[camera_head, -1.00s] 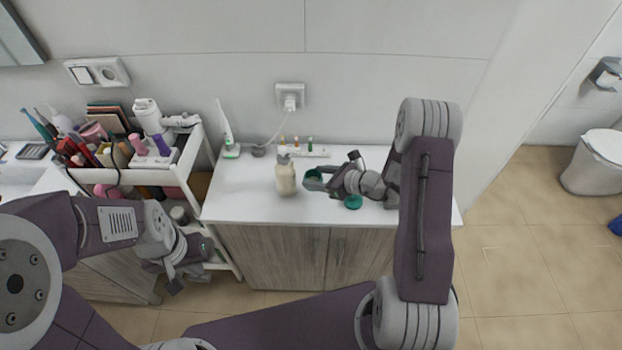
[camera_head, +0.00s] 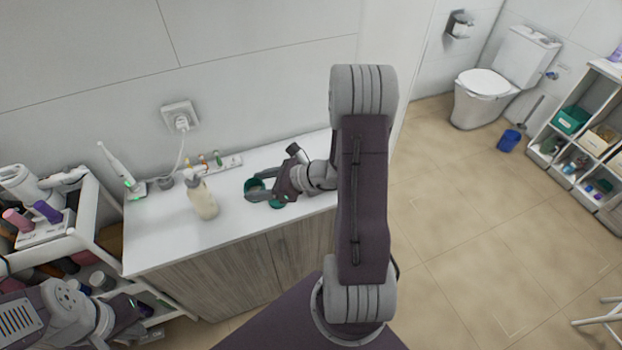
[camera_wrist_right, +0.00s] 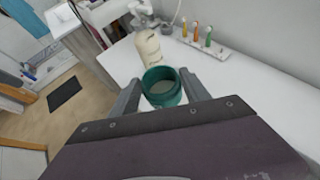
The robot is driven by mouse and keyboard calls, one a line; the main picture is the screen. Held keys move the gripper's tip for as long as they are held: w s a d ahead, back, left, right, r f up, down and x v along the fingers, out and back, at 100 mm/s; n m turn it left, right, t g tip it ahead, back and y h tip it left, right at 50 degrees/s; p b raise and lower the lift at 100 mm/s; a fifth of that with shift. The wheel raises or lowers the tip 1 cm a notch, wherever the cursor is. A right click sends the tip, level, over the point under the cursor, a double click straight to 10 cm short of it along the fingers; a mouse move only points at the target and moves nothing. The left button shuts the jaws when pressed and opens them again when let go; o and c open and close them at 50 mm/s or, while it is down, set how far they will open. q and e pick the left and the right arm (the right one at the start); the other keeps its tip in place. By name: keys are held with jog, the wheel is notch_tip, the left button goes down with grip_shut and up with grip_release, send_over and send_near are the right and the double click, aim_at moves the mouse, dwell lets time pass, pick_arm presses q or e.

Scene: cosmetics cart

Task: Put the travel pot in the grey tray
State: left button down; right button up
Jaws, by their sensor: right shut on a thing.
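In the right wrist view the pot (camera_wrist_right: 162,88) sits between the two fingers. I cannot make out a grey tray for certain.
A cream pump bottle (camera_head: 203,199) stands left of the pot. A crowded cart (camera_head: 85,228) is at left. A shelf unit (camera_head: 597,120) with boxes stands far right across clear floor.

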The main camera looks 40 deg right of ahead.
jog(key=shift+s+a+r, duration=0.15)
jog(key=shift+a+r, duration=0.05)
jog(key=shift+a, duration=0.1)
jog(key=shift+r, duration=0.15)
jog(key=shift+s+d+r+b, duration=0.1)
jog(key=shift+d+r+b, duration=0.1)
jog(key=shift+d+b, duration=0.35)
jog(key=s+d+m+t+h+b, duration=0.1)
jog(key=s+d+m+h+b, duration=0.5)
jog(key=d, duration=0.7)
jog(key=s+d+m+t+h+b, duration=0.2)
jog(key=s+d+b, duration=0.35)
jog(key=d, duration=0.75)
jog(key=w+a+f, duration=0.1)
jog(key=w+f, duration=0.1)
jog(key=w, duration=0.1)
jog(key=w+f, duration=0.3)
jog(key=w+a+f, duration=0.1)
jog(key=w+f, duration=0.1)
jog(key=w, duration=0.2)
jog(key=shift+a+f, duration=0.15)
jog(key=shift+a, duration=0.2)
notch_tip(320, 180, down, 4)
jog(key=shift+r+b, duration=0.1)
jog(key=shift+b, duration=0.2)
jog(key=shift+f, duration=0.3)
jog(key=o, duration=1.5)
jog(key=shift+o, duration=0.2)
